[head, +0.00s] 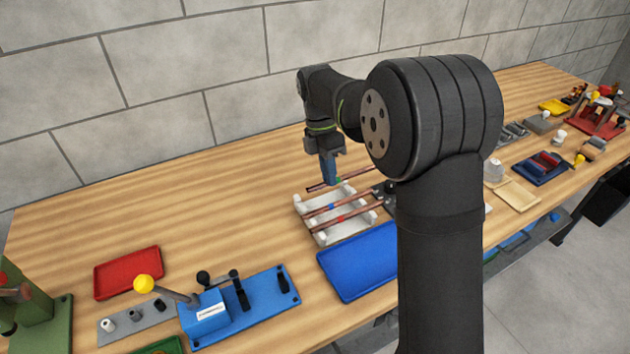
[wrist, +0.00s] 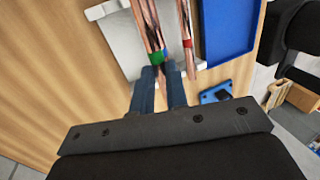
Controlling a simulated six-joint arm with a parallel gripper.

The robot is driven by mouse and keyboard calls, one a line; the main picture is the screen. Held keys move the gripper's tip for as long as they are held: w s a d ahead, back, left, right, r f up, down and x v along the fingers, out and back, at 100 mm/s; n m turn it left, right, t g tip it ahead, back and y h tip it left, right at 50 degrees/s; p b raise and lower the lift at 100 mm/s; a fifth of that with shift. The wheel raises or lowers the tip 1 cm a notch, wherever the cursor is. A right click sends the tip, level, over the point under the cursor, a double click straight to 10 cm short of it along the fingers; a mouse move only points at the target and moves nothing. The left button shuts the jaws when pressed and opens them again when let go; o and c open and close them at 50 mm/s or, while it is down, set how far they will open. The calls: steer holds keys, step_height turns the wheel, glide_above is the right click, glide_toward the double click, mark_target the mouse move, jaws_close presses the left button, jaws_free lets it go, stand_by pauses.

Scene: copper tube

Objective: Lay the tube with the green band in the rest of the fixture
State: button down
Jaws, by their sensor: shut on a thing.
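The tube with the green band (wrist: 157,57) is between the blue fingertips of my gripper (wrist: 164,72), which is shut on it at the band. In the head view this copper tube (head: 357,174) lies at the far side of the white rack (head: 308,222), under my gripper (head: 331,182). I cannot tell whether it still touches the rack. A blue fixture (head: 263,299) with a yellow-knobbed lever and black upright parts stands at the front left; which part is its rest is not clear.
The rack also holds a blue-banded tube (head: 331,207) and a red-banded tube (head: 341,218). A blue tray (head: 350,272) lies in front of the rack, a red tray (head: 128,272) at the left. A green device (head: 40,320) stands far left. The table between red tray and rack is clear.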

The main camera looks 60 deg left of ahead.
steer(key=w+d+r, duration=0.3)
steer(key=w+d, duration=0.8)
steer(key=w, duration=0.1)
steer(key=w+d+r, duration=0.4)
steer(key=w+d, duration=0.8)
steer(key=w, duration=0.1)
steer(key=shift+s+a+f, duration=0.6)
steer(key=shift+a+f, duration=1.2)
steer(key=shift+f, duration=0.05)
steer(key=shift+s+a+f, duration=0.6)
steer(key=shift+a+f, duration=1.25)
steer(key=shift+f, duration=0.05)
steer(key=shift+s+a+f, duration=0.6)
steer(key=shift+a+f, duration=1.2)
steer(key=shift+f, duration=0.05)
steer(key=shift+f, duration=0.55)
